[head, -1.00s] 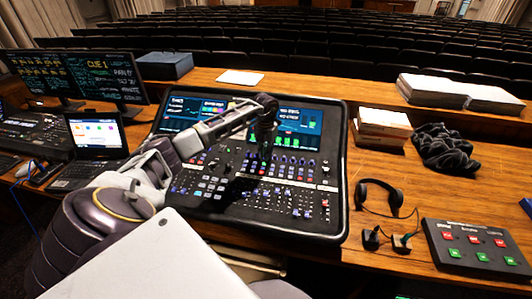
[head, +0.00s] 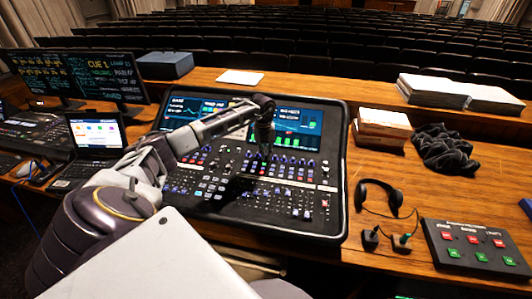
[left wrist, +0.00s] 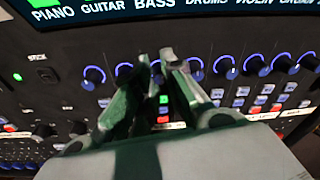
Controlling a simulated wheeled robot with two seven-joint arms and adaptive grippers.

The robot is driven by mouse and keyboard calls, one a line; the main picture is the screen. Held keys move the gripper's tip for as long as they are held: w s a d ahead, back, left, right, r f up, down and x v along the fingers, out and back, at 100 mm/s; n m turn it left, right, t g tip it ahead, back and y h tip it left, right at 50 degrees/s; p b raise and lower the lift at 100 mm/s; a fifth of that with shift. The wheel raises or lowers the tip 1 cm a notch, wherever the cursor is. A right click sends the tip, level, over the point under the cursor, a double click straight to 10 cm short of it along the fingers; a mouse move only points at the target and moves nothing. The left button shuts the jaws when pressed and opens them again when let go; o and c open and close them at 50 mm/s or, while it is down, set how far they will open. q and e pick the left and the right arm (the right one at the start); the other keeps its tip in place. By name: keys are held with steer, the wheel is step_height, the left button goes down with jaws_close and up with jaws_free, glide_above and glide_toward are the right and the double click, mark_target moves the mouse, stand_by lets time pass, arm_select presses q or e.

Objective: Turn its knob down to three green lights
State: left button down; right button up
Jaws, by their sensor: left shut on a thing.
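The mixing console (head: 342,190) fills the middle of the head view, with screens above rows of knobs. My left gripper (head: 263,156) points down at its upper knob row. In the left wrist view, my left gripper (left wrist: 152,66) is shut on a blue-ringed knob below the word BASS; the fingers largely hide that knob. Other blue-ringed knobs stand close on both sides, such as one at left (left wrist: 94,76). My right gripper is not in view.
Books (head: 382,129), a dark cloth (head: 447,148), a headset (head: 380,195) and a button box (head: 474,246) lie to the right. A laptop (head: 95,135) and monitors (head: 110,78) stand at left. Bare wood shows right of the console.

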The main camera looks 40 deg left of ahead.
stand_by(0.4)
arm_select(q)
steer(key=c, duration=1.7)
jaws_free()
steer(key=shift+r, duration=0.1)
step_height(320, 180, up, 12)
steer(key=shift+s+a, duration=0.25)
